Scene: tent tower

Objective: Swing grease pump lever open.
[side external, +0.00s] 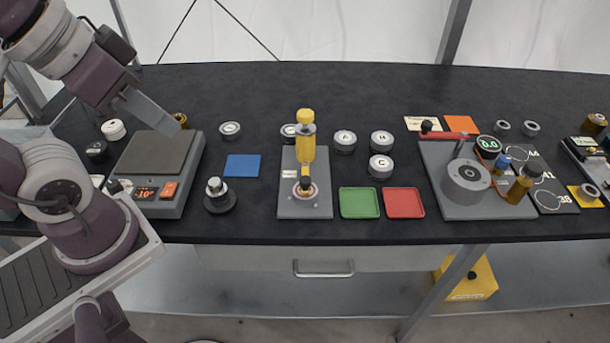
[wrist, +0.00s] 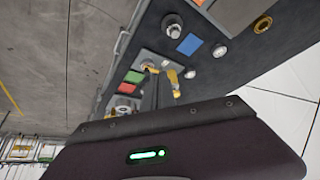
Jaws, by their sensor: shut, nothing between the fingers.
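What appears to be the grease pump is a grey unit (side external: 466,183) with a round drum on a flat base, at the right of the bench in the side view. A red lever (side external: 450,134) with a dark knob at its left end lies across the back of this base. My gripper (side external: 174,130) is at the far left, raised above the bench by the grey scale and well away from the lever. Its fingers are together and empty. In the wrist view, the gripper (wrist: 158,76) points over the bench, and the lever cannot be made out.
A grey scale (side external: 158,160) stands below my gripper. A yellow-handled upright device (side external: 305,145) stands mid-bench, between gripper and pump. Green (side external: 360,203) and red (side external: 404,203) trays lie near the front edge. Several round canisters stand behind them. The back of the bench is mostly clear.

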